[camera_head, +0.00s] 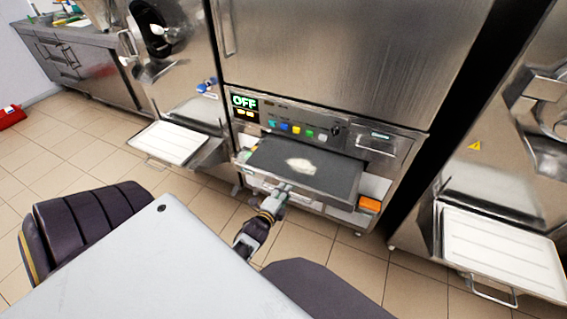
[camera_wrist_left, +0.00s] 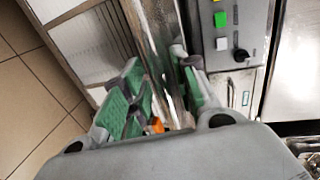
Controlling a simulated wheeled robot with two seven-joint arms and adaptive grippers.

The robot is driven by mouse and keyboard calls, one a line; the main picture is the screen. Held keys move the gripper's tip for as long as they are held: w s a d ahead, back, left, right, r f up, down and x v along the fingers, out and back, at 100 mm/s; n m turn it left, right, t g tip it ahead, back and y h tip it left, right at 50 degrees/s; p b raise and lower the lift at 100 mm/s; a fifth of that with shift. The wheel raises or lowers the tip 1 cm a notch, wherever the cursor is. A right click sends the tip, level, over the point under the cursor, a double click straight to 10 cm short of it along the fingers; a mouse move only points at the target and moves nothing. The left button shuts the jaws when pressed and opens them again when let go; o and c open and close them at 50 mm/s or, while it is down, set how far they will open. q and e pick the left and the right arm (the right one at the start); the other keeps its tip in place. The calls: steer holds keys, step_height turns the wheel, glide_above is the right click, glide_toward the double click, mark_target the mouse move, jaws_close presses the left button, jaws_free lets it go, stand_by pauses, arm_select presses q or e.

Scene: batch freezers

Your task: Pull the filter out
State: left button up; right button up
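A flat dark grey panel (camera_head: 320,172) with a pale patch in its middle juts out from the front of the central steel machine, under its controls. I cannot tell for sure whether this panel is the filter. My left gripper (camera_head: 284,189) is at the panel's front edge. In the left wrist view, the green-padded fingers of my left gripper (camera_wrist_left: 163,85) stand on either side of a shiny metal strip (camera_wrist_left: 155,35). Whether they press on it is not clear. My right gripper is not in view.
The central machine's control panel (camera_head: 290,126) has coloured buttons and an OFF display. An orange block (camera_head: 369,205) sits at its lower right. Similar machines with white trays stand left (camera_head: 168,142) and right (camera_head: 500,250). Tiled floor (camera_head: 120,160) is free at the left.

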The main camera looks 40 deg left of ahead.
arm_select(q)
steer(key=shift+s+r, duration=0.1)
stand_by(0.3)
steer(key=v, duration=1.1)
steer(key=shift+s, duration=0.35)
stand_by(0.3)
steer(key=shift+d, duration=0.1)
stand_by(0.4)
